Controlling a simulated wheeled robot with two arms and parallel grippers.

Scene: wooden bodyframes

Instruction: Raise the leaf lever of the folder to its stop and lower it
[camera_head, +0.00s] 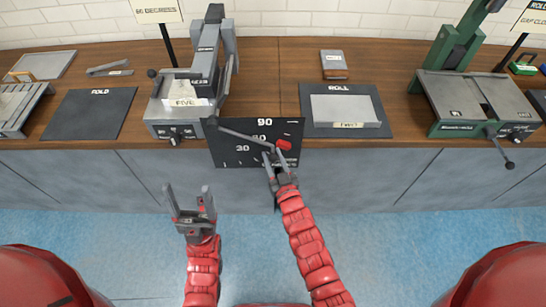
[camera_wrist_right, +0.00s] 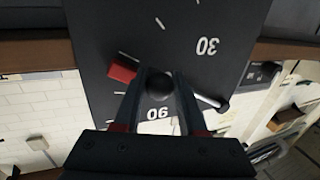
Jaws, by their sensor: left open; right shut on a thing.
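The folder (camera_head: 155,112) is a grey machine on the wooden bench, left of centre, with a paper marked FIVE on it. A black dial plate (camera_head: 228,154) with 30 and 90 marks hangs at its front right; it also shows in the right wrist view (camera_wrist_right: 185,25). The grey lever (camera_head: 240,132) runs across the plate, sloping down to the right. My right gripper (camera_head: 274,157) is shut on the lever's black ball knob (camera_wrist_right: 160,86). A red block (camera_wrist_right: 122,70) sits beside the knob. My left gripper (camera_head: 190,200) is open and empty in front of the cabinets.
A black FOLD mat (camera_head: 90,115) lies left of the folder. A ROLL mat (camera_head: 340,90) with a grey sheet (camera_head: 345,110) lies to the right. A green-framed machine (camera_head: 450,103) stands at far right. The blue floor before the cabinets is clear.

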